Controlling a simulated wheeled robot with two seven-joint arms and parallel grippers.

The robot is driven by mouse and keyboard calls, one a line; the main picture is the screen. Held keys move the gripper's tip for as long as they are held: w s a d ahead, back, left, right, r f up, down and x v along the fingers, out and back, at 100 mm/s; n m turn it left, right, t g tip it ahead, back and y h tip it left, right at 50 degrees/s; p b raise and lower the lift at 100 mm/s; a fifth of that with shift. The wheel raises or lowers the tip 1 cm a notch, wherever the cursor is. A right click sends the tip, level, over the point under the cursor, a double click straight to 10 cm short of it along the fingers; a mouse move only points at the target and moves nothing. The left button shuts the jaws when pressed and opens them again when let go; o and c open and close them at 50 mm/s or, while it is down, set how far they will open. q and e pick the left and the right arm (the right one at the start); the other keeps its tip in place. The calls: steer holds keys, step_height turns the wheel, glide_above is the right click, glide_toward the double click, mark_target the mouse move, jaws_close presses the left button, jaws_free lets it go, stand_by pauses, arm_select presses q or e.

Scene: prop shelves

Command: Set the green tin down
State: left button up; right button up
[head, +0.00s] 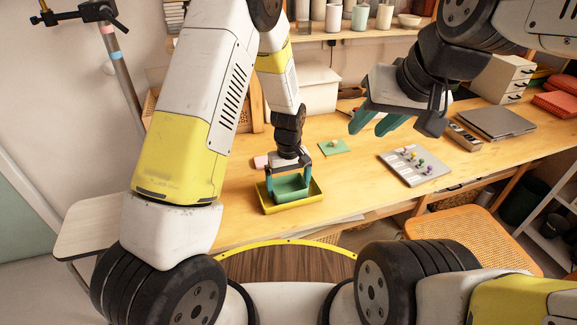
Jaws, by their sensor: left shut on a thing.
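The green tin (291,190) is a small open rectangular container in the middle of the head view. My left gripper (290,183) points down and is shut on it, with its teal fingers at the tin's sides. The tin is over or inside a larger yellow tray (292,209) on the wooden table; I cannot tell whether it touches the tray's bottom. My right gripper (379,122) is up over the table to the right, with its teal fingers apart and nothing between them.
A grey board with coloured pegs (414,167) lies to the right on the table (347,186). A green square pad (334,147) and a pink item (262,161) lie behind the tray. A grey laptop-like slab (497,123) and a drawer box (502,79) are at the right.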

arm_select(q)
steer(key=o, duration=1.1)
steer(key=shift+f, duration=0.1)
steer(key=shift+o, duration=0.2)
step_height(320, 180, up, 12)
steer(key=s+a+r+m+t+h, duration=0.1)
steer(key=s+a+r, duration=0.25)
steer(key=r, duration=0.35)
steer(key=s+a+r+m+t+h, duration=0.1)
steer(key=s+a+r, duration=0.25)
steer(key=r, duration=0.45)
steer(key=s+a+r+m+t, duration=0.2)
steer(key=s+a+r+t, duration=0.2)
steer(key=s+a+r, duration=0.3)
steer(key=shift+s, duration=2.8)
steer(key=shift+a+r, duration=0.1)
